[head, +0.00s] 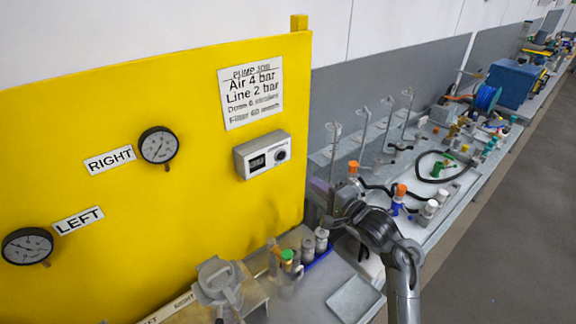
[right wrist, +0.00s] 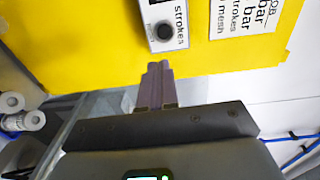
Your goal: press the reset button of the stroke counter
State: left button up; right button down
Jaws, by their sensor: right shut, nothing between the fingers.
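The stroke counter (head: 262,156) is a small grey box on the yellow panel, below the white text sign. It has a dark display on its left and a round black reset button (head: 281,155) on its right. In the right wrist view the button (right wrist: 163,30) shows at the top, on the end of the counter nearer the gripper. My right gripper (head: 318,188) is right of and below the counter in the head view, by the panel's right edge. Its fingers (right wrist: 156,72) are shut, empty and apart from the button. My left gripper is not in view.
Two round gauges (head: 159,146) (head: 27,246) with RIGHT and LEFT labels are on the yellow panel (head: 110,110). A grey device (head: 218,282) and several small bottles stand below it. The bench at right holds stands, bottles and a black hose loop (head: 443,166).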

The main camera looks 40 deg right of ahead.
jog(key=shift+w+r, duration=0.1)
jog(key=shift+r, duration=0.25)
jog(key=shift+w+d, duration=0.1)
jog(key=p, duration=0.2)
send_near(282, 156)
jog(key=w, duration=0.6)
jog(key=shift+w, duration=0.35)
